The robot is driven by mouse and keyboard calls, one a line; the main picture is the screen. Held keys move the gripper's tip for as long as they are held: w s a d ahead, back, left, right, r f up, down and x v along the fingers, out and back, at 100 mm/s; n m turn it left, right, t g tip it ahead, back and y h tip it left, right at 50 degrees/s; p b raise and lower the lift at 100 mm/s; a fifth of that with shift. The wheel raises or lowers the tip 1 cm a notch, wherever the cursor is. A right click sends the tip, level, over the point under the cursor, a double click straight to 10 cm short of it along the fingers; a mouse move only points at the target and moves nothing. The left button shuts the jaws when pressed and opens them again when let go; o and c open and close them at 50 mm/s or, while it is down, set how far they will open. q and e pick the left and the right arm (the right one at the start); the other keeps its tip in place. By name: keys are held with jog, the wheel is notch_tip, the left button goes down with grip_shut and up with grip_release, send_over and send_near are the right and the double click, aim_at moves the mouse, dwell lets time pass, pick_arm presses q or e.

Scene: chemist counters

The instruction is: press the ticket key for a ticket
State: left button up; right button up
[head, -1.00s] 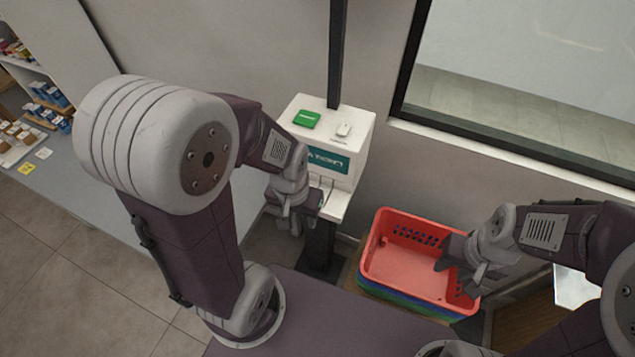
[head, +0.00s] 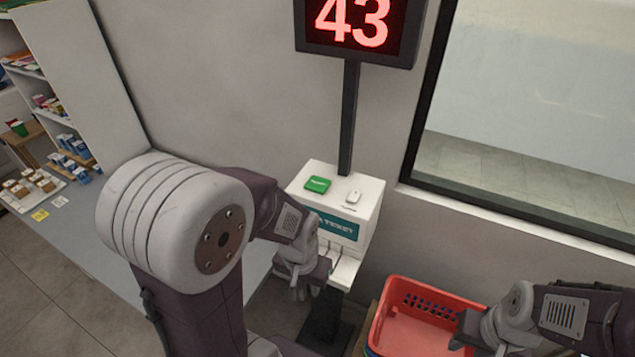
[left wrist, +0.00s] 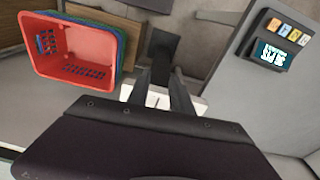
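The ticket machine (head: 370,215) is a white box on a dark post, with a teal label on its front. On its top are a green key (head: 317,184) and a small white piece (head: 353,197). A white ledge (head: 345,272) juts out below the label. My left gripper (head: 303,288) is in front of and below the box, left of the ledge, apart from the green key. In the left wrist view its two fingers (left wrist: 161,97) stand apart with nothing clearly held; a white surface shows behind them. My right gripper (head: 463,341) is over the red basket, seemingly open and empty.
A display (head: 360,25) reading red 43 tops the post. Red basket (head: 400,290) sits stacked on others, right of the machine. A grey counter (head: 90,225) with small goods runs along the left. A card terminal (left wrist: 274,54) shows in the left wrist view.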

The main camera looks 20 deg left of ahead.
pick_arm(q)
grip_shut()
dwell(1.4)
